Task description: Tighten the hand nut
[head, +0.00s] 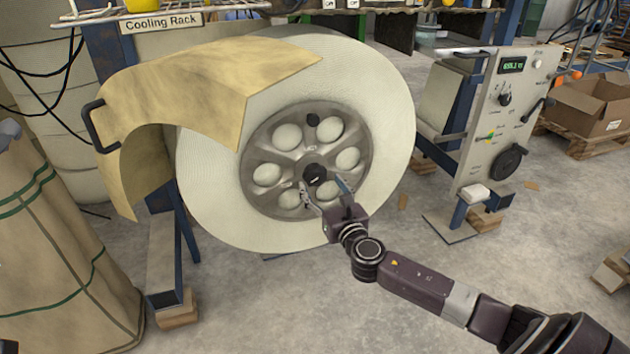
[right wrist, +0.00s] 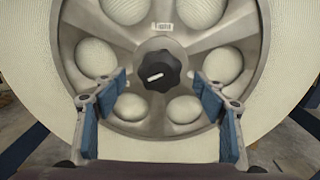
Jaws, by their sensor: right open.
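The hand nut is a black lobed knob (head: 315,174) at the centre of the grey metal hub (head: 262,152) on the large white tape reel (head: 385,110). It also shows in the right wrist view (right wrist: 157,71), with a white mark on its face. My right gripper (head: 328,187) is open in front of the hub, its fingers pointing at the knob. In the right wrist view its blue-padded fingers (right wrist: 160,115) stand apart, to the left and right below the knob, with nothing between them. My left gripper is not in view.
A tan curved cover (head: 215,85) with a black handle hangs over the reel's upper left. A control panel (head: 505,120) with knobs stands at the right. A wrapped roll (head: 60,250) stands at the left. A cardboard box (head: 590,105) sits far right. The floor in front is clear.

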